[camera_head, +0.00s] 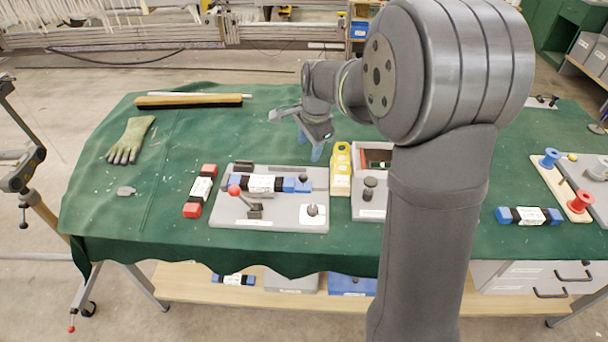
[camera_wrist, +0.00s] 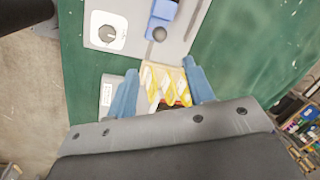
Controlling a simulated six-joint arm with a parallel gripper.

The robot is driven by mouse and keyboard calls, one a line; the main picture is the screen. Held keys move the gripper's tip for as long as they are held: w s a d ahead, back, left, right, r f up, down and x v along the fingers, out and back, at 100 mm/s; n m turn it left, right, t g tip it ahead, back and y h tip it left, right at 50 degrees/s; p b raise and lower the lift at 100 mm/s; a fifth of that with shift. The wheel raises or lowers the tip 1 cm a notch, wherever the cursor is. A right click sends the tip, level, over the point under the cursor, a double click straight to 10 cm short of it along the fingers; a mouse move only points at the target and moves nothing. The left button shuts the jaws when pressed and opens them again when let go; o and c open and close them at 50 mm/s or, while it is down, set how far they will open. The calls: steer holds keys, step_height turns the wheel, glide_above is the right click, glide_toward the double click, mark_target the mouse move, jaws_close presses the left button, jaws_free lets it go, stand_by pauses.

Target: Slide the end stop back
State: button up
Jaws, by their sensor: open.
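A grey fixture plate (camera_head: 225,214) lies on the green-covered table, left of my arm. On it a blue and black cartridge with a white label (camera_head: 261,183) lies across the plate. A blue piece with a small round knob (camera_head: 303,185) sits at the cartridge's right end; it may be the end stop, but I cannot tell for sure. In the wrist view this blue piece (camera_wrist: 163,12) shows at the top, beyond the fingertips. My gripper (camera_head: 310,145) has blue fingers, spread and empty, above the table behind the plate. It also shows in the wrist view (camera_wrist: 160,65).
A red-knobbed lever (camera_head: 234,190) and a round dial (camera_head: 312,210) stand on the plate. A yellow holder (camera_head: 341,170) is right of it, with a grey box (camera_head: 370,208) beyond. A red-ended cartridge (camera_head: 201,190) and a glove (camera_head: 131,140) lie left.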

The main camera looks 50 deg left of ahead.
mark_target(304, 175)
steer(key=f, duration=0.4)
steer(key=a+f, duration=0.1)
steer(key=f, duration=0.3)
steer(key=a+f, duration=0.1)
steer(key=f, duration=0.4)
steer(key=shift+w+a, duration=0.25)
steer(key=shift+c, duration=0.5)
